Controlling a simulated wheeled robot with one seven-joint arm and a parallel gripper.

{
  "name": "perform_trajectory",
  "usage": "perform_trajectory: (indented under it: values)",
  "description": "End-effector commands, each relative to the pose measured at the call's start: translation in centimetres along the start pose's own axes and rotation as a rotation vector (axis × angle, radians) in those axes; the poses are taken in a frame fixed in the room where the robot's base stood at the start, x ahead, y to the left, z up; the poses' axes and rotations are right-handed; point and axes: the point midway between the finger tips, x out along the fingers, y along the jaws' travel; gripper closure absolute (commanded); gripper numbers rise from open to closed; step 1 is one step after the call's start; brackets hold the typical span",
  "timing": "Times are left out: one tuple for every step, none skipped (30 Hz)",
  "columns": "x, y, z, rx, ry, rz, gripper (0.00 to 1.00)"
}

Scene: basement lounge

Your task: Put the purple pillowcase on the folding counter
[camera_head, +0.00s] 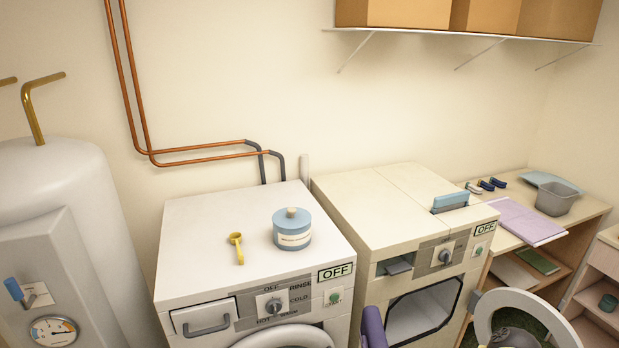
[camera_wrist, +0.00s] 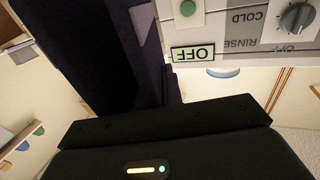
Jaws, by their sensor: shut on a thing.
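The purple pillowcase (camera_head: 374,327) shows at the bottom edge of the head view as a narrow upright purple shape, in front of the gap between washer and dryer. Most of it is below the frame. In the wrist view a large dark purple shape, which looks like the pillowcase (camera_wrist: 118,55), hangs from my gripper (camera_wrist: 165,122). My gripper is shut on it; the fingertips are mostly hidden in shadow. The folding counter (camera_head: 580,205) is at the right, beyond the dryer, apart from the pillowcase.
The counter bears a flat lilac cloth or board (camera_head: 528,220), a grey bin (camera_head: 556,199), a blue tray and several small clips. The dryer (camera_head: 405,215) has its round door (camera_head: 530,312) standing open in front. The washer (camera_head: 190,235) holds a blue jar (camera_head: 292,230) and yellow scoop (camera_head: 237,246).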

Motion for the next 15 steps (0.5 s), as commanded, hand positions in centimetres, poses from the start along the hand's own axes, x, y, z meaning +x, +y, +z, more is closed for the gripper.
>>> perform_trajectory:
  values:
    - [-0.38, -0.38, 0.57, 0.003, -0.002, 0.006, 1.00]
    - [-0.53, -0.49, 0.76, 0.002, -0.001, 0.009, 1.00]
    - [-0.67, -0.60, 0.93, 0.001, 0.000, 0.013, 1.00]
    - [-0.75, -0.67, 1.04, 0.001, 0.000, 0.014, 1.00]
    - [-0.80, -0.71, 1.11, 0.000, 0.001, 0.015, 1.00]
    - [-0.84, -0.72, 1.14, 0.000, 0.001, 0.016, 1.00]
    - [-0.84, -0.71, 1.15, 0.000, 0.001, 0.016, 1.00]
    - [-0.84, -0.70, 1.14, 0.000, 0.002, 0.017, 1.00]
    - [-0.83, -0.67, 1.12, 0.000, 0.002, 0.017, 1.00]
    - [-0.82, -0.66, 1.12, 0.000, 0.002, 0.017, 1.00]
    - [-0.82, -0.64, 1.12, 0.000, 0.002, 0.017, 1.00]
    - [-0.81, -0.63, 1.11, 0.000, 0.002, 0.017, 1.00]
    - [-0.82, -0.62, 1.13, 0.000, 0.002, 0.017, 1.00]
    - [-0.87, -0.62, 1.21, 0.000, 0.001, 0.017, 1.00]
    - [-1.04, -0.63, 1.49, 0.000, 0.000, 0.018, 1.00]
